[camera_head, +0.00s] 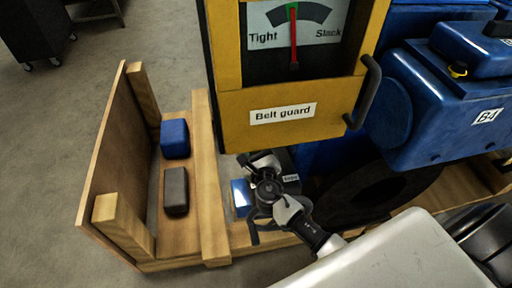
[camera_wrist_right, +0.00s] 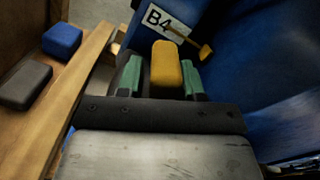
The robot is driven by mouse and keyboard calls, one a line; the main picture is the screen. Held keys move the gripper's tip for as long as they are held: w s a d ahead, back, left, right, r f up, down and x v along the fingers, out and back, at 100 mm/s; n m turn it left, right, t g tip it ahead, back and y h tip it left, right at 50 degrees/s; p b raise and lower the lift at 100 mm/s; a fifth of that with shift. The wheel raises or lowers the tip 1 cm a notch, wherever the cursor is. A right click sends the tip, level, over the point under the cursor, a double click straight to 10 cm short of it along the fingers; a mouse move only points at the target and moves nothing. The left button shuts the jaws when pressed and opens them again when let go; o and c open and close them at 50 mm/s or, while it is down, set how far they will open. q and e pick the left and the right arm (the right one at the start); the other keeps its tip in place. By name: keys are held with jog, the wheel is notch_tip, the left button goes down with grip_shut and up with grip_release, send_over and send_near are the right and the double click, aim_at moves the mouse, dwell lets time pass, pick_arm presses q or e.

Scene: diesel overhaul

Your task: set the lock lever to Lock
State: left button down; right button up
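A yellow block-shaped piece (camera_wrist_right: 166,68) stands between the green finger pads of my right gripper (camera_wrist_right: 163,75) in the right wrist view. A dark gap shows on its left side, so the fingers look open around it. No Lock marking is readable, so I cannot tell whether this piece is the lock lever. In the head view my right gripper (camera_head: 266,180) is below the belt guard (camera_head: 285,116), beside a dark part with a small unreadable label (camera_head: 291,178). The gripper hides what is under it. My left gripper is not in view.
The belt guard gauge (camera_head: 294,32) has a green mark and a red needle, between Tight and Slack. Blue engine housing (camera_head: 440,115) stands right. A blue block (camera_head: 175,139) and a dark grey block (camera_head: 176,191) lie in the wooden crate (camera_head: 209,160). A thin yellow lever (camera_wrist_right: 188,40) crosses a B4 label.

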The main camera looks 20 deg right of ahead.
jog(key=v, duration=1)
jog(key=shift+s, duration=0.35)
